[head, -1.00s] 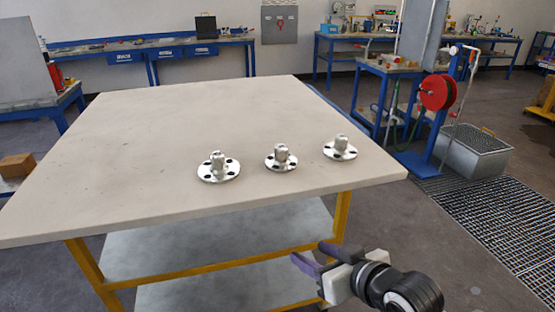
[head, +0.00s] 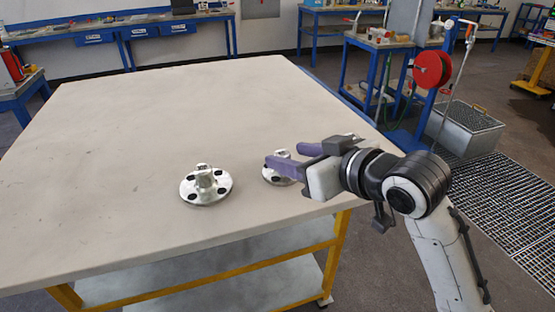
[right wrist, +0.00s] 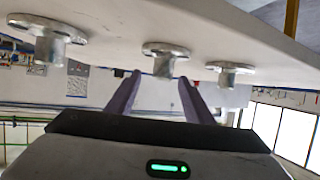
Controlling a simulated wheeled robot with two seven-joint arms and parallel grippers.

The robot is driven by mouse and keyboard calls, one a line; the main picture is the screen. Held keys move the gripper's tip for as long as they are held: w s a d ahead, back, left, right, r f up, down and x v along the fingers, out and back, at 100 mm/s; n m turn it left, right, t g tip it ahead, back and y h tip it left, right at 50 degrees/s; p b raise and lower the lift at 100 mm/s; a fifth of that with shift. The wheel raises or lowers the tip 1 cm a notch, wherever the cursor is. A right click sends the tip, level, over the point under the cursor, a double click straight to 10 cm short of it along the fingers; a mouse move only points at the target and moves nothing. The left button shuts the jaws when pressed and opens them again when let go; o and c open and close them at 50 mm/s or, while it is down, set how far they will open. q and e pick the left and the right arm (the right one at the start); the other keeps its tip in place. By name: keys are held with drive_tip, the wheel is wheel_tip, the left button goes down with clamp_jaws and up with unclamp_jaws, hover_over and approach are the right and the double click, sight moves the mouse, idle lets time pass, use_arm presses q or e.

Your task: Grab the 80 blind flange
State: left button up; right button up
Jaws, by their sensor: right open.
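Three silvery flanges, each a round bolt-holed disc with a stub on top, stand on the table. Any size marks are too small to read, so I cannot tell which is the 80. The left flange (head: 206,188) is in full view. The middle flange (head: 275,178) is partly covered by my right gripper (head: 283,156), and the third is almost wholly hidden behind it. My right gripper is open and empty, its purple fingers pointing left. The right wrist view, upside down, shows three flanges (right wrist: 47,28) (right wrist: 165,50) (right wrist: 229,67), the middle one lined up between the fingers (right wrist: 160,78). My left gripper is out of view.
The pale table (head: 120,130) is bare to the left and behind the flanges. Its yellow-legged frame (head: 335,250) stands in front. A blue stand with a red reel (head: 432,68) and a grey bin (head: 466,130) are at the right.

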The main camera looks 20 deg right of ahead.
drive_tip(key=shift+x, duration=0.85)
drive_tip(key=x, duration=0.6)
drive_tip(key=shift+s+a+f, duration=0.2)
drive_tip(key=shift+s+f, duration=0.05)
clamp_jaws()
drive_tip(key=shift+r, duration=0.15)
